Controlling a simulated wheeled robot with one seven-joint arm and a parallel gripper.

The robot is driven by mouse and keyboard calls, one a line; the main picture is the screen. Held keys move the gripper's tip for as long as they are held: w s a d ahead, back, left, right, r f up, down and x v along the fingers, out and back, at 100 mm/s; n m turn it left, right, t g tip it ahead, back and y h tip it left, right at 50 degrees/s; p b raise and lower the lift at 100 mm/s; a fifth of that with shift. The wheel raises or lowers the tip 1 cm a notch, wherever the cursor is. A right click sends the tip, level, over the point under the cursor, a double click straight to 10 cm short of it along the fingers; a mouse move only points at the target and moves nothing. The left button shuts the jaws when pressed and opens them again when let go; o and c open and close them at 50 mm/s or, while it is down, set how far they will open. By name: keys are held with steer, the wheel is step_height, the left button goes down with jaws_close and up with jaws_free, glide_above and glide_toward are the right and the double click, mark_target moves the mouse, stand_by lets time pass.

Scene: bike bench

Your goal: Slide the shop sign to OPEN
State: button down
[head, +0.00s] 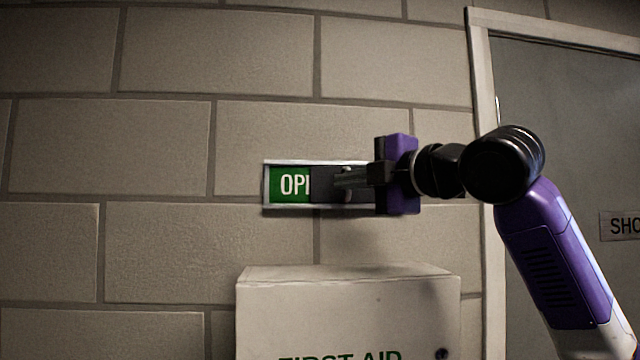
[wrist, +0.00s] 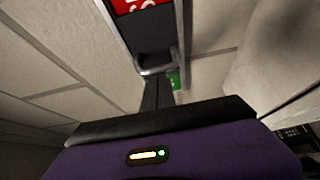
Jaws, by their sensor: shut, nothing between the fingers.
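The shop sign (head: 290,187) is a framed strip on the block wall. Its green left part shows the letters "OP" and part of another letter. A dark sliding cover (head: 322,186) with a small metal handle hides the middle of the sign. In the wrist view, a red part with white lettering (wrist: 140,5) shows at one end, the metal handle (wrist: 157,66) on the dark cover, and a bit of green beyond. My gripper (head: 340,182) is shut and empty, its fingertips right at the handle. I cannot tell whether they touch it. My gripper hides the sign's right part in the head view.
A white first aid box (head: 350,290) juts out below the sign. A door (head: 575,120) with a pale frame (head: 482,80) stands at the right, with a small plate (head: 620,226) on it. The wall left of the sign is clear.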

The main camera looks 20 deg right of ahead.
steer(key=d, duration=0.2)
steer(key=s+d, duration=0.1)
steer(key=d, duration=0.2)
steer(key=shift+s+d, duration=0.35)
steer(key=shift+s, duration=0.05)
steer(key=s+a+b, duration=0.2)
steer(key=s+b, duration=0.1)
steer(key=s, duration=0.6)
steer(key=shift+s, duration=0.15)
stand_by(0.5)
